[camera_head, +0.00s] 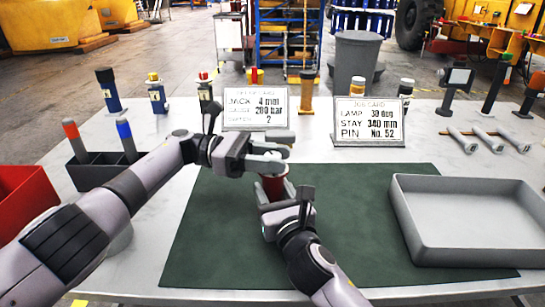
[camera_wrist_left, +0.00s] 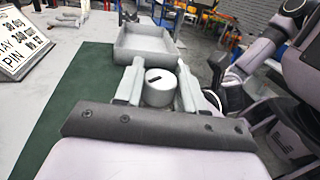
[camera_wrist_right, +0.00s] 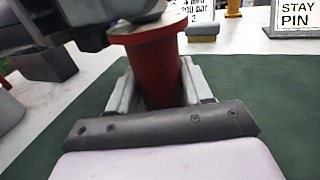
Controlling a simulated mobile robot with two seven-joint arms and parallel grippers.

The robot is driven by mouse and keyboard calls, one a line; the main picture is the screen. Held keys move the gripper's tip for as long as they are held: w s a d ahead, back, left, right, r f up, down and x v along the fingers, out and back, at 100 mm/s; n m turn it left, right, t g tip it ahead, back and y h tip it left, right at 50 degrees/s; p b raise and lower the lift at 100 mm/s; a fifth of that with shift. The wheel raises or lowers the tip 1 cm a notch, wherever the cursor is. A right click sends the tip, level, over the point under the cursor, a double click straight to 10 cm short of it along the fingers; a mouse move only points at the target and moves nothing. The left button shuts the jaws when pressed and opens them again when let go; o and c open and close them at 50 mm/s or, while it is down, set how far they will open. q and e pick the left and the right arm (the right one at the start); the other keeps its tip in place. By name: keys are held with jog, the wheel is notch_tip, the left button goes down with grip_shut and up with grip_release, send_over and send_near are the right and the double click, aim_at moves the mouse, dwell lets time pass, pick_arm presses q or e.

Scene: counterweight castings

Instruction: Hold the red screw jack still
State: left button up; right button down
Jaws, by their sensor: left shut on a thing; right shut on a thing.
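The red screw jack (camera_head: 273,186) stands upright on the dark green mat (camera_head: 345,240), largely hidden by my grippers. My right gripper (camera_head: 277,197) is shut around its red body, and the right wrist view shows the red column and flange (camera_wrist_right: 160,60) between the fingers. My left gripper (camera_head: 268,157) is above it, shut on the jack's top. In the left wrist view a round grey head with a dark slot (camera_wrist_left: 160,88) sits between the left fingers. The jack's base is hidden.
A grey tray (camera_head: 470,255) lies at the right of the mat. Two cards (camera_head: 254,110) (camera_head: 370,120) stand behind the mat. A dark holder (camera_head: 100,168) with red and blue handles and a red bin (camera_head: 22,198) are at left. The mat's right-front part is clear.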

aim_at(273, 155)
pick_arm(q)
jog(key=shift+s+d, duration=0.1)
dwell(0.5)
jog(key=o, duration=0.9)
jog(key=shift+o, duration=0.2)
jog(key=shift+r, duration=0.1)
notch_tip(273, 155, up, 10)
jog(key=shift+f, duration=0.1)
